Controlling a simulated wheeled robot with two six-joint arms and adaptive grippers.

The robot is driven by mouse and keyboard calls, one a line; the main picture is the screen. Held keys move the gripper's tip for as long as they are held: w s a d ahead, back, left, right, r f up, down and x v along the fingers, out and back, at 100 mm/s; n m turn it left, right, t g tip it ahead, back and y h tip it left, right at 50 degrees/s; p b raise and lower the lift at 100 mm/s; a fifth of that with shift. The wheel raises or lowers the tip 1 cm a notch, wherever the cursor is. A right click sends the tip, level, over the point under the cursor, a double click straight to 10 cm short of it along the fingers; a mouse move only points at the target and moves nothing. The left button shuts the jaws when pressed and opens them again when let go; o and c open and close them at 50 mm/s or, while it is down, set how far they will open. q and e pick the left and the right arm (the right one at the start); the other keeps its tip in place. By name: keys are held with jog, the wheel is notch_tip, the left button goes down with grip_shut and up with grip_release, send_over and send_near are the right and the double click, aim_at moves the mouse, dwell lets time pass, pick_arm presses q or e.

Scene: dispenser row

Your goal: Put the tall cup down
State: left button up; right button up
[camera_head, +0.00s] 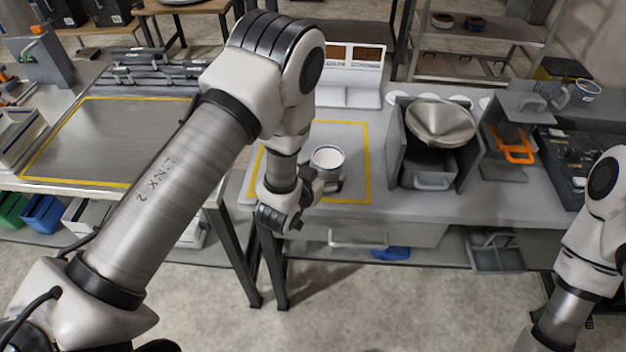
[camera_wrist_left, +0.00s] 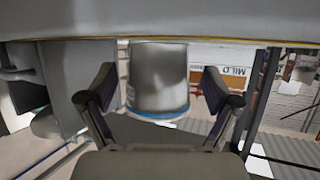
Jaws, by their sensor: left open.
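In the left wrist view, which is upside down, the cup (camera_wrist_left: 158,80) shows a grey-white wall and a blue rim. My left gripper (camera_head: 322,184) is at the near side of the cup. Its open fingers (camera_wrist_left: 158,92) lie on either side of the cup, with a visible gap at each side. My right arm shows at the right edge of the head view, but its gripper is out of the picture.
A metal funnel-shaped hopper (camera_head: 441,122) stands right of the square, with an orange-handled unit (camera_head: 514,146) beyond it. A white dispenser with brown windows (camera_head: 351,73) is behind the cup. Another table with a yellow-outlined mat (camera_head: 100,140) is at left.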

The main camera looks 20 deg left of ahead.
pick_arm(q)
jog(key=b+v, duration=0.2)
jog(key=v, duration=0.8)
jog(key=s+a+f+n+g+y, duration=0.1)
jog(key=s+a+f+g, duration=0.15)
jog(key=s+f, duration=0.3)
jog(key=s+a+f+g, duration=0.1)
jog(key=s+f+g, duration=0.3)
jog(key=f, duration=0.3)
jog(key=s+a+f+g, duration=0.1)
jog(key=s+f+g, duration=0.2)
jog(key=s, duration=0.4)
jog(key=s+a+f+n+g, duration=0.1)
jog(key=s+f+g, duration=0.3)
jog(key=s, duration=0.4)
jog(key=shift+a+f+y, duration=0.15)
jog(key=shift+f+y, duration=0.15)
jog(key=shift+f, duration=0.25)
jog(key=shift+a, duration=0.1)
